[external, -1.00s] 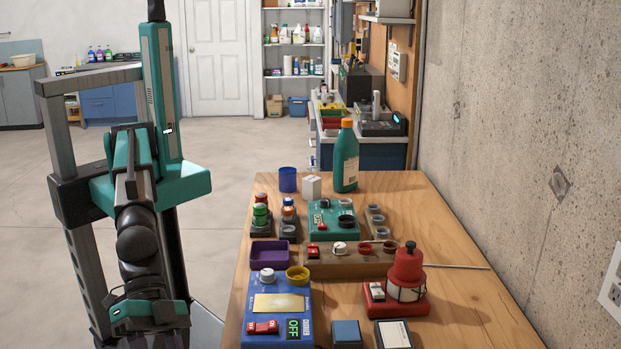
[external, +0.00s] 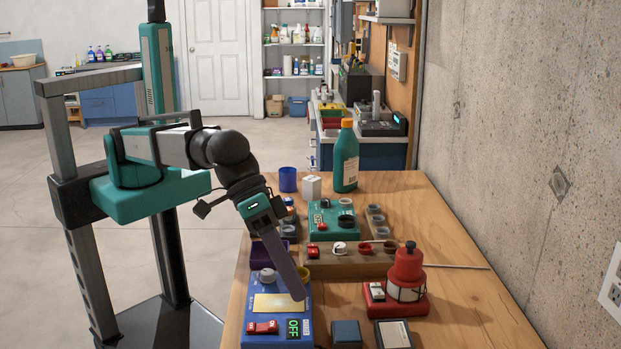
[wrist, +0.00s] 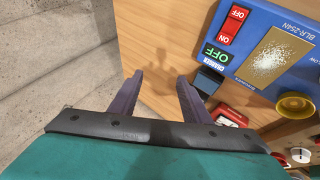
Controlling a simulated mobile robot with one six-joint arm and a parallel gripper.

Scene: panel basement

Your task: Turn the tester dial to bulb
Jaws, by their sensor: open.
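No readable "bulb" mark shows, and I cannot tell which unit is the tester. A teal box (external: 320,229) with a red lever and dark round parts stands farther back. A wooden strip between them carries another white knob (external: 339,248). My gripper (external: 300,296) is over the right side of the blue box. In the wrist view its fingers (wrist: 157,80) are apart and empty, above bare wood.
A red bottle-shaped device (external: 405,275) stands right of the blue box. A small dark blue block (external: 346,332) and a white-faced block lie in front. A purple tray, a blue cup and a tall teal bottle (external: 345,160) are farther back. The right bench side is mostly clear.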

